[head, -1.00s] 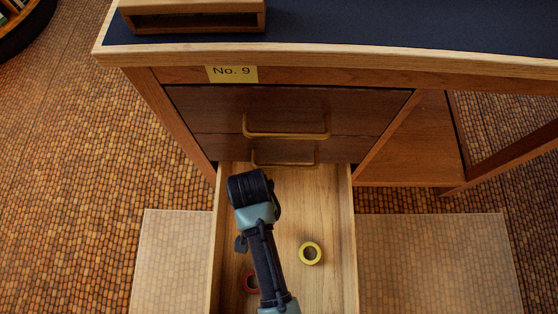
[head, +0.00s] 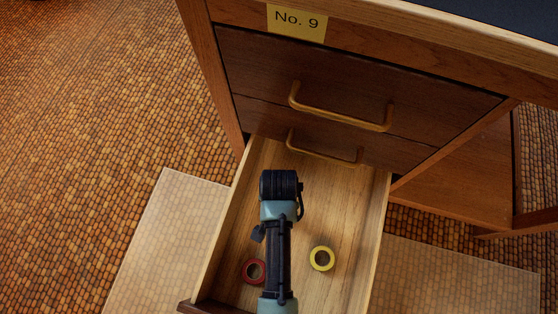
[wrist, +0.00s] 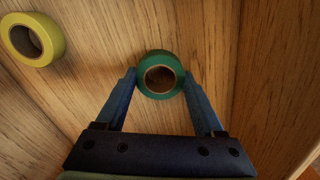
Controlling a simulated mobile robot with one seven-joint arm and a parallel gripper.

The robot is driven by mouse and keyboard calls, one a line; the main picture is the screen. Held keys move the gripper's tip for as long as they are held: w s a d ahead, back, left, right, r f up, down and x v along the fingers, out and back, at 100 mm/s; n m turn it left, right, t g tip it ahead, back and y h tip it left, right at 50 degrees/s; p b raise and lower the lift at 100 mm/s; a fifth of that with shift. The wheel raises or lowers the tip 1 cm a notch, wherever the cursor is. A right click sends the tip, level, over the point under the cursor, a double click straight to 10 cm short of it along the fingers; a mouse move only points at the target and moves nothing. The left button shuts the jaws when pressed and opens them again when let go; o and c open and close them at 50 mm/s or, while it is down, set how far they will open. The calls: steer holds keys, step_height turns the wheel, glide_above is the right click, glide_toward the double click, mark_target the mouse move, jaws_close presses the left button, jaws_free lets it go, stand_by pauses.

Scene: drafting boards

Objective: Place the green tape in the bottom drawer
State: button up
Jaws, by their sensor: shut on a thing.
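The green tape (wrist: 160,60) is a roll with a brown core, between the fingertips of my gripper (wrist: 160,88) in the wrist view. Both blue fingers touch its sides, and the gripper is shut on it. The wooden floor of the open bottom drawer (head: 345,205) lies below it; I cannot tell whether the tape touches that floor. In the head view my arm reaches down over the drawer and hides the green tape and the fingertips.
A yellow tape roll (head: 322,258) and a red tape roll (head: 254,271) lie in the drawer on either side of my arm. Two shut drawer fronts with wooden handles (head: 340,108) stand above, under a desk labelled No. 9 (head: 297,21). Drawer walls bound the space.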

steer(key=o, duration=1.3)
step_height(320, 180, up, 12)
steer(key=p, duration=0.7)
steer(key=shift+r+p, duration=0.15)
steer(key=shift+p, duration=0.15)
